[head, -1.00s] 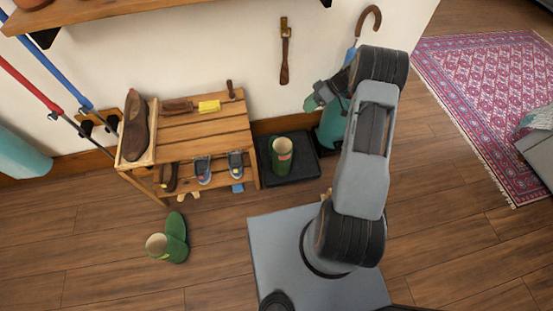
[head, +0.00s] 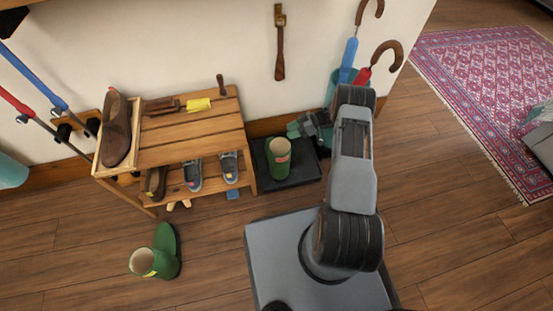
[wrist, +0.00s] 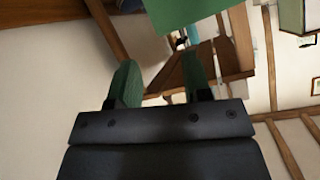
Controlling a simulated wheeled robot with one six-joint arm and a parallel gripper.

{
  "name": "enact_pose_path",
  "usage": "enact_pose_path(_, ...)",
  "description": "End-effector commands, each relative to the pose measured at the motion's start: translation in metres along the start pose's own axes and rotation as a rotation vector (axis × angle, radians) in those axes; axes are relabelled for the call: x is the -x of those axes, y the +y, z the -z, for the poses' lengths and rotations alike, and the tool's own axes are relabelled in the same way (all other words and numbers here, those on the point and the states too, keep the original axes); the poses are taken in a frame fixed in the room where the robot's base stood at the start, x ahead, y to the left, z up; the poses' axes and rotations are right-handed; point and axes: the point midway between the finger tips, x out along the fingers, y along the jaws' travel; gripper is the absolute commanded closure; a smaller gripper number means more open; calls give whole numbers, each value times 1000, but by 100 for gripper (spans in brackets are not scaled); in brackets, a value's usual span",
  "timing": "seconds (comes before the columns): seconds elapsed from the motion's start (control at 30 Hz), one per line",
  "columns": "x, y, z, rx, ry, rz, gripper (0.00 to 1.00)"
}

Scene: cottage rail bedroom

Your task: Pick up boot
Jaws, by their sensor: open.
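One green boot (head: 280,162) with a pink patch stands upright on a black tray (head: 303,176) beside the wooden shoe bench. My gripper (head: 294,130) is open and empty, just behind and right of the tray boot's top in the head view. In the wrist view its two green fingertips (wrist: 161,80) are apart with nothing between them. A plain green surface at the top of the wrist view may be a boot; I cannot tell.
The wooden bench (head: 190,134) holds brown and grey shoes, brushes and a yellow block. An umbrella bin (head: 331,84) with umbrellas stands right of the tray, close to my arm. The wall is close behind. The front floor is clear around the floor boot.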

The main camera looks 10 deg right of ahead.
Motion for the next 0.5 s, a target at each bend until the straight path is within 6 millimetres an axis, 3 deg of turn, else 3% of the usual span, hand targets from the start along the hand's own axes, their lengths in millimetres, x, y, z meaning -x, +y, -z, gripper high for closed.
enact_pose_path(0.33,-16,0,-2,-2,0,-2,55)
enact_pose_path(0.5,-36,-1,-5,-3,0,0,55)
